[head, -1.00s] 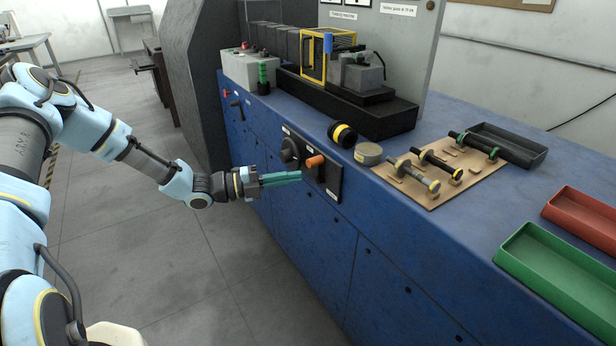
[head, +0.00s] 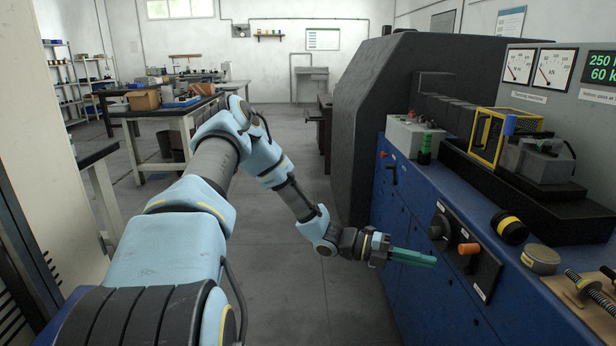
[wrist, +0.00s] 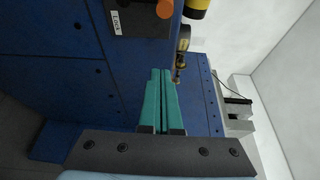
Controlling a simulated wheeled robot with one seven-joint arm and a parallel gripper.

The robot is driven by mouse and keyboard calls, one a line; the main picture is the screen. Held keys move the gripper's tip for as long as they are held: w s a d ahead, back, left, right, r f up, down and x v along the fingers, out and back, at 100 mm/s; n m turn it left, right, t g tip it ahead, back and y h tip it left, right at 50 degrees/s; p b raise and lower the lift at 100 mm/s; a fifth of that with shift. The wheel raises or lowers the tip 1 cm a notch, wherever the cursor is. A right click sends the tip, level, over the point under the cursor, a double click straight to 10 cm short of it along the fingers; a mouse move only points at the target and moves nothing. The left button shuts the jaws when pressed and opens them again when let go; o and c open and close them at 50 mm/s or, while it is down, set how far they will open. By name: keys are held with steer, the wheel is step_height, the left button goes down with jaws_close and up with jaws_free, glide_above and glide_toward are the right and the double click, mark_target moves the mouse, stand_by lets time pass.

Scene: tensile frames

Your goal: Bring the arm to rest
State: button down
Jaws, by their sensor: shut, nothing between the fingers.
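My arm reaches forward over the floor from the lower left of the head view. My gripper (head: 412,257) has teal fingers that lie together, empty, pointing right toward the blue machine front. It is just left of the orange knob (head: 469,248) and the black dial (head: 439,227), and I cannot tell the exact gap. In the wrist view the gripper (wrist: 160,76) shows its two fingers side by side with nothing between them. The orange knob (wrist: 165,8) shows at the top of that view.
The blue machine cabinet (head: 405,210) fills the right side, with a yellow-framed fixture (head: 490,135) and a yellow-black roller (head: 510,227) on top. A bench (head: 165,112) with boxes stands at the back left. Open floor (head: 285,300) lies left of the cabinet.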

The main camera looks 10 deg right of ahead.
steer(key=s+a+r+m+t+y, duration=0.1)
steer(key=a+m+y, duration=0.4)
steer(key=a+m, duration=0.45)
steer(key=s+a+r+m+t+y, duration=0.1)
steer(key=s+a+m+y, duration=0.1)
steer(key=a+m+y, duration=0.55)
steer(key=a+r+m+t+y, duration=0.1)
steer(key=a+r+m+t, duration=0.1)
steer(key=a+m, duration=0.3)
steer(key=a+r+m+t+y, duration=0.1)
steer(key=a+r+m, duration=0.3)
steer(key=a, duration=0.5)
steer(key=a+r+m+t+y+p, duration=0.1)
steer(key=a+r+m+t, duration=0.3)
steer(key=a, duration=0.3)
steer(key=shift+w+a+m, duration=0.15)
steer(key=shift+a+m, duration=0.2)
steer(key=shift+m, duration=0.55)
